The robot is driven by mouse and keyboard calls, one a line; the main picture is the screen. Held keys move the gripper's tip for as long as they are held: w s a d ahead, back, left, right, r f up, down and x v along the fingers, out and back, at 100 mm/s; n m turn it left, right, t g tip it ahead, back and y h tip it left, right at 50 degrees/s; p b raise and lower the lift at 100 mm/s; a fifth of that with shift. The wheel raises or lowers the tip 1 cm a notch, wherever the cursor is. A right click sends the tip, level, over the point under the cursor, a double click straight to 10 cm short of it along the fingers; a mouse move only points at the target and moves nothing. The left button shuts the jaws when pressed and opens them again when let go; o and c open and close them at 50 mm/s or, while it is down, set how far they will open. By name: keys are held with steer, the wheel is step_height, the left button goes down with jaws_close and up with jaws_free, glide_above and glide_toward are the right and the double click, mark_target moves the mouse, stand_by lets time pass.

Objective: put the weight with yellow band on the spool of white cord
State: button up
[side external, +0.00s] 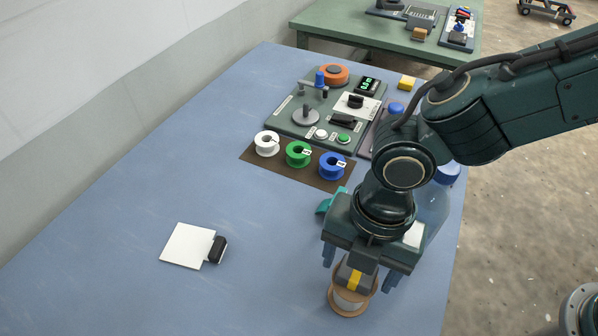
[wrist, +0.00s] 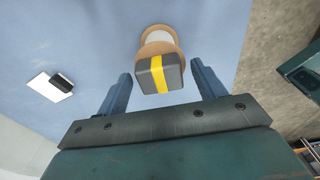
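The weight with yellow band (side external: 354,278) is a dark grey block with a yellow stripe. It appears to sit on the upper flange of the spool of white cord (side external: 347,299), a tan-flanged spool standing on the blue table. In the wrist view the weight (wrist: 160,74) lies between my fingers, with the spool (wrist: 159,38) just beyond it. My gripper (side external: 360,272) points down over them. Its blue fingers are spread, and in the wrist view my gripper (wrist: 161,70) shows a gap on each side of the weight. The weight hides part of the spool's top.
A white spool (side external: 267,144), a green spool (side external: 298,154) and a blue spool (side external: 332,166) stand on a brown mat (side external: 288,170). Behind is a control panel (side external: 290,118). A white card with a black object (side external: 217,249) lies left. A clear bottle (side external: 437,200) stands behind my gripper.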

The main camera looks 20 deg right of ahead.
steer(key=shift+r, duration=0.1)
step_height(320, 180, up, 12)
steer(key=shift+w+d, duration=0.35)
steer(key=shift+d, duration=0.1)
stand_by(0.3)
stand_by(0.4)
steer(key=w+d+r+m, duration=0.1)
steer(key=d+m, duration=0.1)
steer(key=d, duration=0.1)
steer(key=d+r+m+t, duration=0.1)
steer(key=d+r+m, duration=0.1)
steer(key=d+m, duration=0.1)
steer(key=w+d+r+m, duration=0.1)
steer(key=d+m, duration=0.1)
steer(key=d, duration=0.3)
steer(key=shift+w+d+r+t+y, duration=0.1)
steer(key=shift+w+r+t+y, duration=0.2)
steer(key=shift+t+y, duration=0.1)
steer(key=s+d+m+t+h, duration=0.1)
steer(key=s+d+m, duration=0.3)
steer(key=d+m, duration=0.6)
steer(key=s+d+m+t, duration=0.3)
steer(key=s+d+m, duration=0.1)
steer(key=d+m, duration=0.6)
steer(key=shift+s+d+t+h, duration=0.3)
steer(key=shift+s+d+h, duration=0.1)
steer(key=shift+d, duration=0.55)
